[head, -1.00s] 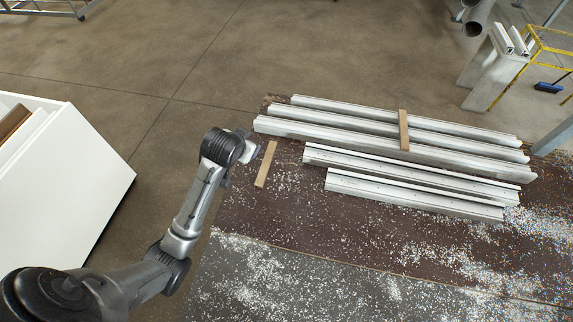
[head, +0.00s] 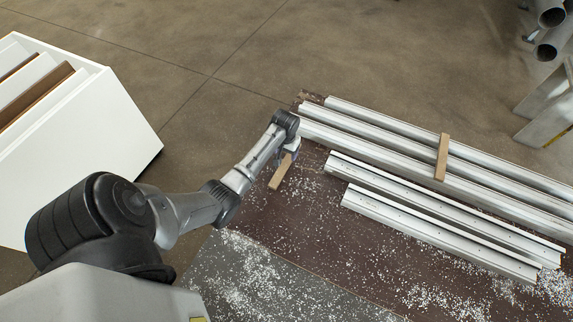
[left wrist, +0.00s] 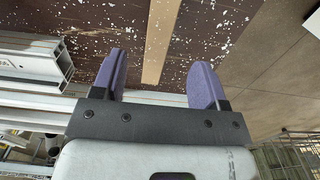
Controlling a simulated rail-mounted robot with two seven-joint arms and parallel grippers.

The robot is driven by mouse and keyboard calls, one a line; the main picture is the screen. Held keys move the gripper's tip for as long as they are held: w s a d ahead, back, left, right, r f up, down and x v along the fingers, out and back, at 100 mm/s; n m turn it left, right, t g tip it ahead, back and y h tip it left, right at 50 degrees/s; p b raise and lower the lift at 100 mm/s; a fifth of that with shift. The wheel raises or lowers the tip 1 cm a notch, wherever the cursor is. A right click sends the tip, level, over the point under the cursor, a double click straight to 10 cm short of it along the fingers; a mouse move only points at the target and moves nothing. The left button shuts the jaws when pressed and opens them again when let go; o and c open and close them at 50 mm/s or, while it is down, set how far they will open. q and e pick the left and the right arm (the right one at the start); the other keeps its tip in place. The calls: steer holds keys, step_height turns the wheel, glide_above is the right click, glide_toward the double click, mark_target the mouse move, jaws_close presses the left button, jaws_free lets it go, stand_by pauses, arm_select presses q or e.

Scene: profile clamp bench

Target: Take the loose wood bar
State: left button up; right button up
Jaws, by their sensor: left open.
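The loose wood bar (head: 279,174) is a short, flat, light-brown strip lying on the dark brown bench top, left of the metal profiles. Its upper end is hidden by my left gripper (head: 291,151) in the head view. In the left wrist view the wood bar (left wrist: 161,38) runs up the picture between the two purple-grey fingers of the left gripper (left wrist: 160,66). The fingers are open, with space on both sides of the bar, and hold nothing. The exact height of the fingertips over the bar is hard to tell. My right gripper is not in view.
Several long silvery profiles (head: 430,215) lie side by side right of the bar. A second wood bar (head: 441,157) lies across the back ones. White chips litter the bench. A white slotted box (head: 105,120) stands at the left.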

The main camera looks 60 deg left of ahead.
mark_target(285, 164)
arm_select(q)
steer(key=shift+f+b, duration=0.5)
steer(key=shift+f, duration=3.45)
steer(key=shift+c, duration=0.4)
steer(key=c, duration=1)
steer(key=shift+o, duration=0.2)
